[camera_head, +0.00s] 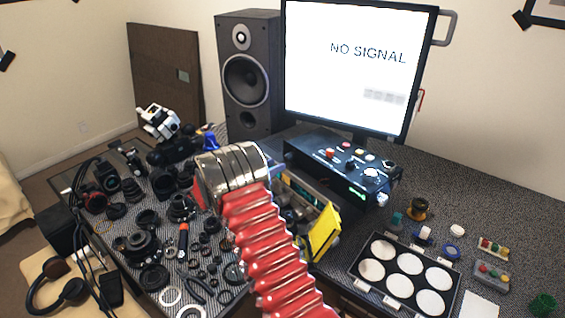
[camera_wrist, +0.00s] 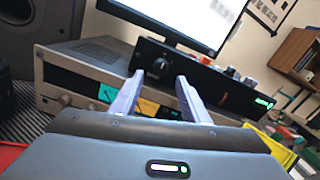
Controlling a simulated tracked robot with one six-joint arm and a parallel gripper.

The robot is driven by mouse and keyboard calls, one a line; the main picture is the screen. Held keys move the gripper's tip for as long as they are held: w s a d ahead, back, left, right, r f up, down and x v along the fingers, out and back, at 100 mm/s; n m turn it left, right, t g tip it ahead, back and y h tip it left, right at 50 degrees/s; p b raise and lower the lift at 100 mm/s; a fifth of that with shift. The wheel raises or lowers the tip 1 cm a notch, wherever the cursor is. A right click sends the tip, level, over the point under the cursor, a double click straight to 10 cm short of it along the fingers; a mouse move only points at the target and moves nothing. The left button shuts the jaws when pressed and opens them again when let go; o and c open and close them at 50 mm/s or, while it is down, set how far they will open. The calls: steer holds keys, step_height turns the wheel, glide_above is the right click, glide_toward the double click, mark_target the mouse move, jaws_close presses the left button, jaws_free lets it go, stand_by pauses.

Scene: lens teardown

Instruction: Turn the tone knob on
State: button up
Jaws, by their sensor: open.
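A black control box (camera_head: 322,167) with several coloured buttons, knobs and a green display sits on the desk below the monitor in the head view. In the wrist view the box (camera_wrist: 205,72) spans the upper middle. A dark round knob (camera_wrist: 160,68) on its front panel shows between my finger tips, a little beyond them. I cannot read a label naming the tone knob. My gripper (camera_wrist: 160,84) is open, with its two pale fingers apart and nothing between them. In the head view my arm hides the fingers.
A silver device with a teal display (camera_wrist: 107,93) lies under the black box. The monitor (camera_head: 355,65) and speaker (camera_head: 248,75) stand behind. Lens parts crowd the left desk. A yellow object (camera_head: 325,232) and a tray of white discs (camera_head: 380,292) lie to the right.

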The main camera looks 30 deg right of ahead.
mark_target(285, 160)
steer(key=shift+w+d, duration=0.15)
steer(key=shift+d, duration=1.15)
steer(key=shift+w+d, duration=0.15)
steer(key=shift+d, duration=1.1)
steer(key=shift+c, duration=0.3)
steer(key=c, duration=1)
steer(key=shift+m, duration=0.4)
steer(key=m, duration=0.5)
steer(key=shift+w, duration=0.1)
steer(key=m, duration=0.6)
steer(key=shift+a, duration=0.1)
